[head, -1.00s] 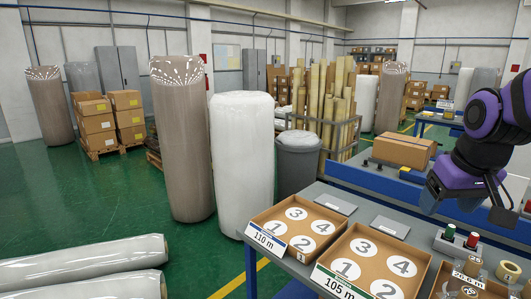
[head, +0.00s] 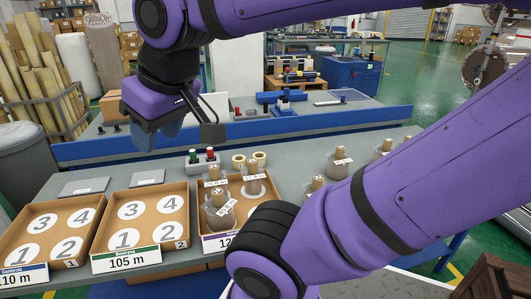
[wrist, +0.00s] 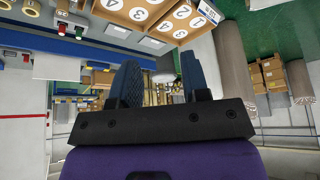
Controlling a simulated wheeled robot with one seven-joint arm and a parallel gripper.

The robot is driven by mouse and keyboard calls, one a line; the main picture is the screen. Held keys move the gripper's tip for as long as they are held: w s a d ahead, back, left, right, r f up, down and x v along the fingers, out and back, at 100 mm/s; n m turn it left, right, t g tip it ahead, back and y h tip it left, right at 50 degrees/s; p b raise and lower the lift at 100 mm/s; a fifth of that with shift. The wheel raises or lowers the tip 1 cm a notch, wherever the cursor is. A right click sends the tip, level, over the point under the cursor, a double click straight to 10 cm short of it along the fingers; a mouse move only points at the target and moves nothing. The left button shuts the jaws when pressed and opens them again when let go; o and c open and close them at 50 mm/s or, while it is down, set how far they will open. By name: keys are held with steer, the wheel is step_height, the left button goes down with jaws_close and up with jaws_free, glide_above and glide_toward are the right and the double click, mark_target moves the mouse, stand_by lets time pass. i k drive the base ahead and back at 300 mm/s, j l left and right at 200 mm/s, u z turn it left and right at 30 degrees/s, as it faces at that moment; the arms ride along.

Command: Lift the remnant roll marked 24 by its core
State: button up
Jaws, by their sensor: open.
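Several wrapped remnant rolls with tan cores stand upright. The core numbers are too small to read, so I cannot tell which roll is marked 24. My gripper (head: 157,140) is open and empty, above and behind the trays, left of the rolls. Its two blue fingers stand apart in the wrist view (wrist: 160,75).
Two trays with numbered circles, the left (head: 47,235) and the 105 m tray (head: 145,222), hold no rolls. Red and green buttons (head: 202,157) and tape rings (head: 239,161) lie behind the right tray. My arm crosses the right side of the view.

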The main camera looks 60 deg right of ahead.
mark_target(339, 162)
steer(key=z, duration=2.45)
steer(key=i+l+u, duration=0.25)
steer(key=l, duration=0.3)
steer(key=l+u, duration=0.3)
steer(key=l, duration=0.2)
steer(key=i+l+u, duration=0.25)
steer(key=l, duration=0.35)
steer(key=k, duration=0.1)
